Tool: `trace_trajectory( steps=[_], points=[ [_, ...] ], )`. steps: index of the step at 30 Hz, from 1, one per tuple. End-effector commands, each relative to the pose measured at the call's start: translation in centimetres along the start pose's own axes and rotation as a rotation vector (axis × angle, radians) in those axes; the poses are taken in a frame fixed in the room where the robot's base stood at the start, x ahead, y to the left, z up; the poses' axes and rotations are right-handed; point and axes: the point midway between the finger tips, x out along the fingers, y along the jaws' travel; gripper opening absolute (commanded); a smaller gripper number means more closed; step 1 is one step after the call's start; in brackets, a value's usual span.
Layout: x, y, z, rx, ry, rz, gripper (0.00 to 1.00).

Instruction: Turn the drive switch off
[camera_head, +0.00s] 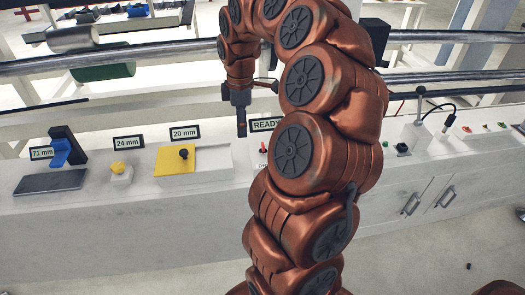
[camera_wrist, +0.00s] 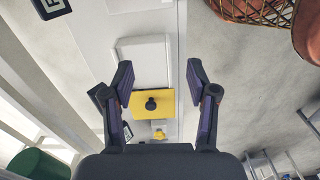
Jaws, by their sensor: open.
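A small red-tipped switch (camera_head: 263,150) stands on the white bench below the READY sign (camera_head: 266,124), partly beside my arm. A small black-and-green control (camera_head: 403,148) sits farther right on the bench. I cannot tell which of these is the drive switch. My gripper (camera_head: 241,128) points down above the bench, left of the READY sign and apart from the red-tipped switch. In the wrist view my gripper (camera_wrist: 160,72) is open and empty, its fingers either side of a white block and a yellow plate (camera_wrist: 165,106) with a black knob. No switch is clear there.
The yellow plate (camera_head: 172,172) lies by the 20 mm sign (camera_head: 185,132). A yellow knob (camera_head: 118,168) and a blue part (camera_head: 61,152) stand farther left. A lever post (camera_head: 420,108) and coloured buttons (camera_head: 467,129) are at right. Metal rails (camera_head: 150,56) run behind the bench.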

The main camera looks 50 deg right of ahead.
Motion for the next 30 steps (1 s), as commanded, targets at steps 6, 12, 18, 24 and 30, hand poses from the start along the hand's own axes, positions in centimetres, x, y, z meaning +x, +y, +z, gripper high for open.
trace_trajectory(
  steps=[6,12,18,24,30],
  points=[
    [3.8,4.2,5.2,-0.043,-0.015,0.002,0.58],
    [4.6,5.1,6.7,-0.056,-0.023,0.003,0.58],
    [6.2,5.0,6.7,-0.058,-0.023,0.002,0.58],
    [9.0,5.0,6.8,-0.056,-0.024,0.001,0.58],
    [11.5,5.0,6.8,-0.055,-0.022,0.002,0.58]
  ],
)
